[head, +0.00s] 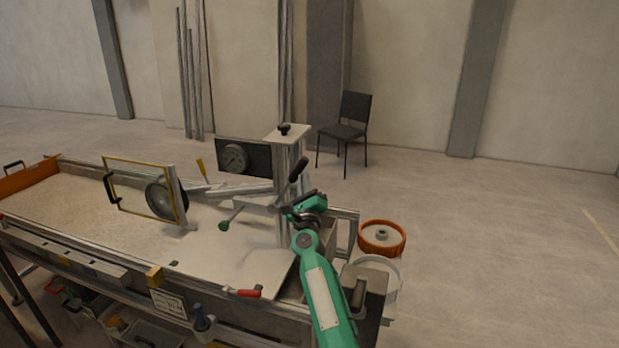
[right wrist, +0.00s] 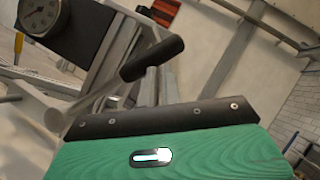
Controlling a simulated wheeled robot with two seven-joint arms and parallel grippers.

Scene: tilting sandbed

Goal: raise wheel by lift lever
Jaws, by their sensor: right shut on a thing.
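The wheel (head: 163,198) is a dark disc behind a yellow-framed clear guard (head: 112,160), low over the sand at the end of a pale arm (head: 235,189). The lift lever (head: 298,170), with a black grip, rises at a tilt beside the upright post. My right gripper (head: 303,203), green and black, is at this lever, right of the post, and is shut on it. The black grip (right wrist: 152,60) also shows in the right wrist view, above the gripper body. My left gripper is not in view.
The sandbed (head: 70,185) stretches left of the post. A dial gauge (head: 235,158) is behind the pale arm. An orange-rimmed bucket (head: 382,237) stands right. A chair (head: 345,130) is farther back.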

